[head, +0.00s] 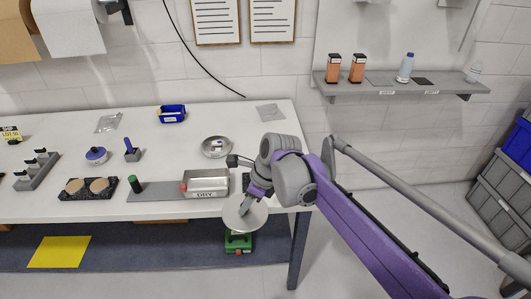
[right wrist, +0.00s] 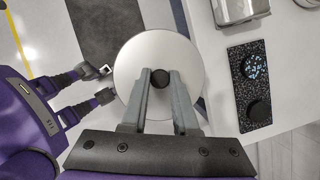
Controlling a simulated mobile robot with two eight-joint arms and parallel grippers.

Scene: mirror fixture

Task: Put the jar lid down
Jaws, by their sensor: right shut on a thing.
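The jar lid (head: 245,215) is a pale grey disc with a black knob (right wrist: 160,78). It shows face-on in the right wrist view (right wrist: 185,55). My right gripper (right wrist: 160,88) is shut on the knob, one finger on each side. In the head view the right gripper (head: 246,205) holds the lid off the front edge of the white table (head: 160,209), near its right corner. The lid looks clear of the tabletop.
A metal tray marked DRY (head: 207,183) stands behind the lid. A round metal dish (head: 216,147) stands farther back. A green object (head: 238,243) is below the lid.

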